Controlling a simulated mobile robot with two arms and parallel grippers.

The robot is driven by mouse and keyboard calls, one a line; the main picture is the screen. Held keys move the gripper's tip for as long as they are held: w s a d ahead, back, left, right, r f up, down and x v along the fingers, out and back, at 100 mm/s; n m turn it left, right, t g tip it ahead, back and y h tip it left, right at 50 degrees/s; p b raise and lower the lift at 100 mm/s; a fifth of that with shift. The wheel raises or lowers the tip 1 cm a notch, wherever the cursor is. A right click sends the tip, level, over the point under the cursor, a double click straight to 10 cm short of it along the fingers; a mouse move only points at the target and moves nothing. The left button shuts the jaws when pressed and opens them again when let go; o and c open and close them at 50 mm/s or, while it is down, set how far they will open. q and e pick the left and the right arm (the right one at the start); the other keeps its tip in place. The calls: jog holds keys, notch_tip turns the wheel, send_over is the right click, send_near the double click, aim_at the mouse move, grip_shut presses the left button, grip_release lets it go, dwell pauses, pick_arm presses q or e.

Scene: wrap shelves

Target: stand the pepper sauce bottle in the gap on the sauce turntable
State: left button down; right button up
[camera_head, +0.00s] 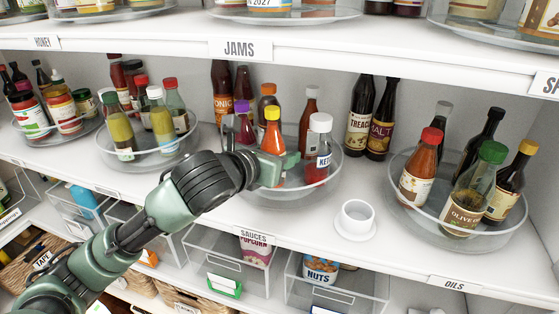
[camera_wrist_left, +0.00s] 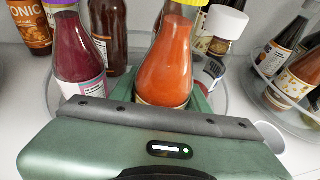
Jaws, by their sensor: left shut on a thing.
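The pepper sauce bottle (camera_head: 272,138), orange-red with a yellow cap, stands upright in my left gripper (camera_head: 277,170). It also shows in the left wrist view (camera_wrist_left: 168,70), where the green fingers (camera_wrist_left: 195,102) of my left gripper are shut around its lower part. The bottle is over the clear round sauce turntable (camera_head: 290,198), behind the SAUCES label. The gripper hides its base, so I cannot tell whether it touches the turntable floor. A purple sauce bottle (camera_head: 244,124) is to its left and a white-capped ketchup bottle (camera_head: 318,150) to its right. My right gripper is not in view.
A brown bottle (camera_head: 308,118) stands on the turntable's back right. The oils turntable (camera_head: 440,226) is to the right, and another turntable (camera_head: 140,160) to the left. A small white cup (camera_head: 357,217) stands near the shelf's front edge. The JAMS shelf (camera_head: 300,42) is above.

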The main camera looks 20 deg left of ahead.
pick_arm(q)
notch_tip(320, 180, down, 2)
jog(key=shift+w+d+f, duration=0.1)
jog(key=shift+f, duration=0.1)
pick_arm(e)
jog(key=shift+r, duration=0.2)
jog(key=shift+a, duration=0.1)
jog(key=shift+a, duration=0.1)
pick_arm(q)
jog(key=shift+f, duration=0.15)
jog(key=c, duration=1)
grip_release()
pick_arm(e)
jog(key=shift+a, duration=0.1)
